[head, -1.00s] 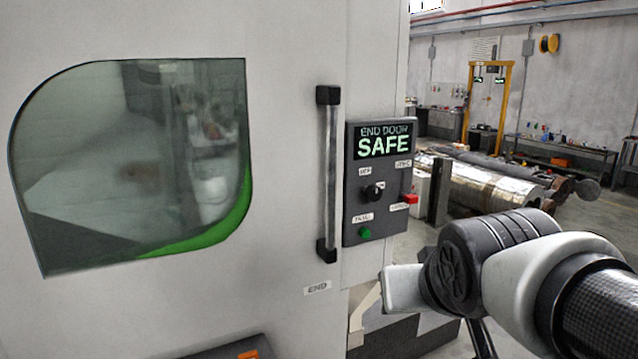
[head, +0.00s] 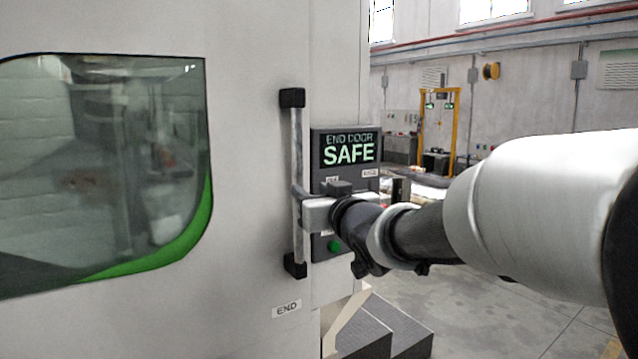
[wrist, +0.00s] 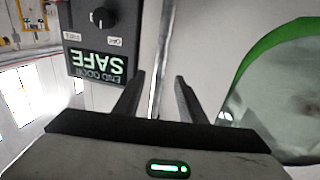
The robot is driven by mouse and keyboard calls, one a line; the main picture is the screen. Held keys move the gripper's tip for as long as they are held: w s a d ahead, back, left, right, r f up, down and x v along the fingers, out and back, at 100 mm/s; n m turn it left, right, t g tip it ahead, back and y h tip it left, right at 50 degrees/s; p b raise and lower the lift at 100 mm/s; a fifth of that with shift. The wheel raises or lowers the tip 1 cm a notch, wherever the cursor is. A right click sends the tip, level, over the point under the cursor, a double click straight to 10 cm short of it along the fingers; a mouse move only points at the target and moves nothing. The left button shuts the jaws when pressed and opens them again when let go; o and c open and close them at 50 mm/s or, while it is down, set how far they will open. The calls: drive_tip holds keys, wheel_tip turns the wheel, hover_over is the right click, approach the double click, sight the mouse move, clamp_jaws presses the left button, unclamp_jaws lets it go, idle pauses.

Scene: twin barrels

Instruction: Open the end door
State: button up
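The end door (head: 245,150) is a light panel with a rounded window, and it looks shut. Its upright silver handle bar (head: 297,145) has black end mounts. An "END" label (head: 286,309) sits below it. My gripper (head: 300,197) is at the middle of the bar in the head view. In the wrist view my gripper (wrist: 160,76) has its dark fingers apart, with the bar (wrist: 158,85) running between them and gaps visible. The fingertips are partly hidden in the head view. The control panel (head: 350,180) reads "END DOOR SAFE"; my arm covers part of it.
The panel has a dark knob (wrist: 102,18) and a green button (head: 334,246) close to my gripper. A dark block-like base (head: 385,330) stands low at the machine's corner. A yellow frame (head: 455,130) is far behind. Open floor lies to the right.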

sight(299, 183)
drive_tip(key=x, duration=0.9)
drive_tip(key=shift+w+a+p, duration=0.15)
drive_tip(key=shift+w+p, duration=0.15)
drive_tip(key=shift+p, duration=0.1)
drive_tip(key=shift+c, duration=0.3)
clamp_jaws()
